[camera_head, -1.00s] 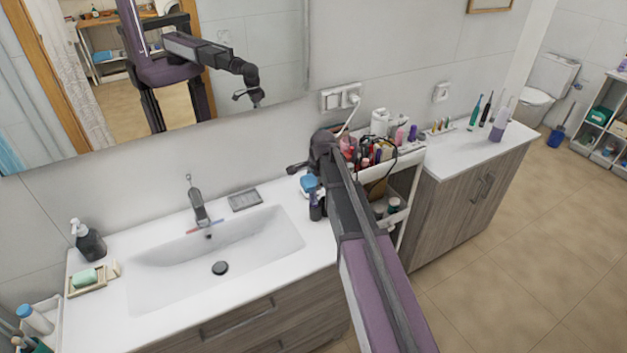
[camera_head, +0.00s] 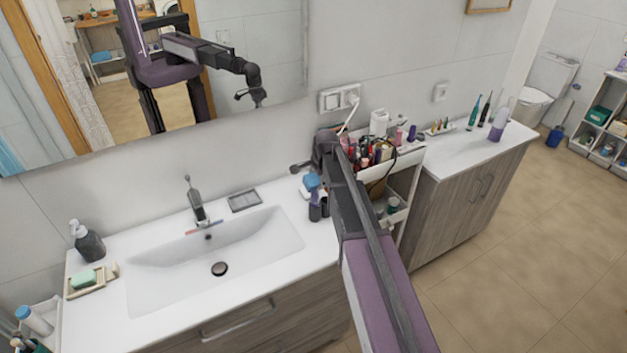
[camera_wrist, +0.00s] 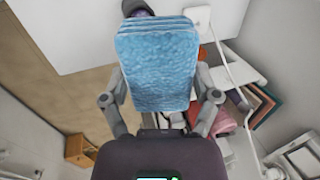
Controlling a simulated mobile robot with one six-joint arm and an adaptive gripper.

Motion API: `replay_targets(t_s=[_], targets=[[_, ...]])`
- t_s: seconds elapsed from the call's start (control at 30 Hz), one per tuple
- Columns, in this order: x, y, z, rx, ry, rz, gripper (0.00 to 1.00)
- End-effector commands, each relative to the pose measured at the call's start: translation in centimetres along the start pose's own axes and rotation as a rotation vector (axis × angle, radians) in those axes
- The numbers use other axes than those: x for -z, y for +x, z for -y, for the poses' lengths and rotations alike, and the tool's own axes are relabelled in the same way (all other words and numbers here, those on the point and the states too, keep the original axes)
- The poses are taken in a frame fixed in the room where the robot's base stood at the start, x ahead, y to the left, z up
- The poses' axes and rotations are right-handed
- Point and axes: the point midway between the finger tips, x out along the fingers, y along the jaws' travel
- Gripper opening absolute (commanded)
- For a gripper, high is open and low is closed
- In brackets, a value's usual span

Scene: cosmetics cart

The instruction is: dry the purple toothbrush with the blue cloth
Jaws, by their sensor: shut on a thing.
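My gripper (camera_wrist: 161,90) is shut on the folded blue cloth (camera_wrist: 157,55), with a finger at each side of it in the wrist view. In the head view the blue cloth (camera_head: 312,181) shows small by the right end of the washbasin counter, beside my arm; the arm largely hides my gripper there. A thin reddish stick with a bluish end (camera_head: 204,228), like a toothbrush, lies across the back of the basin by the tap. I cannot tell if it is the purple toothbrush. A purple upright object (camera_head: 499,122) stands on the right-hand counter, too small to identify surely.
A crowded cosmetics cart (camera_head: 392,165) stands between the two counters, right of my arm. Dark small containers (camera_head: 318,208) stand on the counter's right end. A tap (camera_head: 196,203) and a soap dispenser (camera_head: 88,243) rise from the counter. The basin (camera_head: 170,262) is empty.

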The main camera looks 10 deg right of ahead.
Motion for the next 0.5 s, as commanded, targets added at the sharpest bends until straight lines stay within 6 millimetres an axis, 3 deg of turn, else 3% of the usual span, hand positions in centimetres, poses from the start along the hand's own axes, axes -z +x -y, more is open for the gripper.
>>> replay_targets(t_s=[0.5], targets=[[1.13,0.24,-0.08,-0.001,0.0,0.0,0.41]])
